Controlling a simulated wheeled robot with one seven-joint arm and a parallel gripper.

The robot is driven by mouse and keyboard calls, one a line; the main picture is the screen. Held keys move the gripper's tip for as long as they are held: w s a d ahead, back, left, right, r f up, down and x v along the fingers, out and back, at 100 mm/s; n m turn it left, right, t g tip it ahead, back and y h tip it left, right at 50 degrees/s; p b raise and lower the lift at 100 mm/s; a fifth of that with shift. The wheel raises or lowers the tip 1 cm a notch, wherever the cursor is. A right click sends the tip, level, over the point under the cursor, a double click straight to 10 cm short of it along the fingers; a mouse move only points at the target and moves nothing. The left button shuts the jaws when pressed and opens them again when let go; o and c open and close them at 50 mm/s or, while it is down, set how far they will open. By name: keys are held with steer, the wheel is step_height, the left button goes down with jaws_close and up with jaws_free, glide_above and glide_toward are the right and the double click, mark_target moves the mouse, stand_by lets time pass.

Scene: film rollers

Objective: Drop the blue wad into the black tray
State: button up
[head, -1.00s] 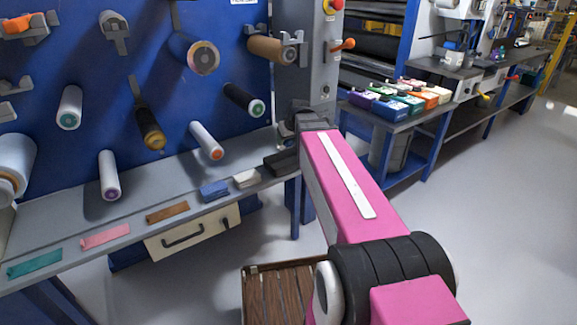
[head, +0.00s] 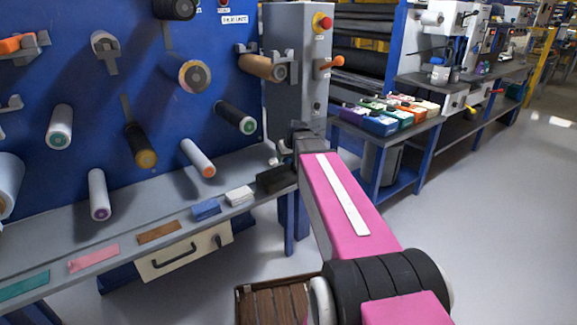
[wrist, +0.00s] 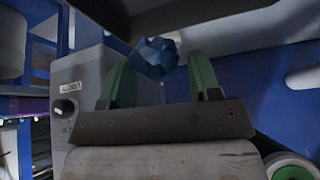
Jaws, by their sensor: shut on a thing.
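My gripper (wrist: 157,62) holds the blue wad (wrist: 156,56), a faceted crumpled lump, between two green fingers in the wrist view. In the head view the gripper end is at the far end of my pink arm, near the grey post, and the wad is hidden there. The black tray (head: 275,180) is a small dark box at the right end of the grey shelf, just below and left of the gripper end. I cannot tell the exact height of the wad over it.
A white block (head: 239,195) and a blue block (head: 206,210) lie left of the tray on the shelf (head: 140,208). Several rollers stick out from the blue panel (head: 75,95) above. The grey post (head: 290,75) with an orange lever stands close behind the gripper.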

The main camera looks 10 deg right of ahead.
mark_target(289, 164)
steer(key=shift+w+d+f, duration=0.2)
steer(key=shift+d+f, duration=0.15)
steer(key=shift+d, duration=0.05)
steer(key=shift+f, duration=1.95)
steer(key=shift+f, duration=0.1)
steer(key=shift+f, duration=0.35)
steer(key=shift+f, duration=0.15)
steer(key=o, duration=0.9)
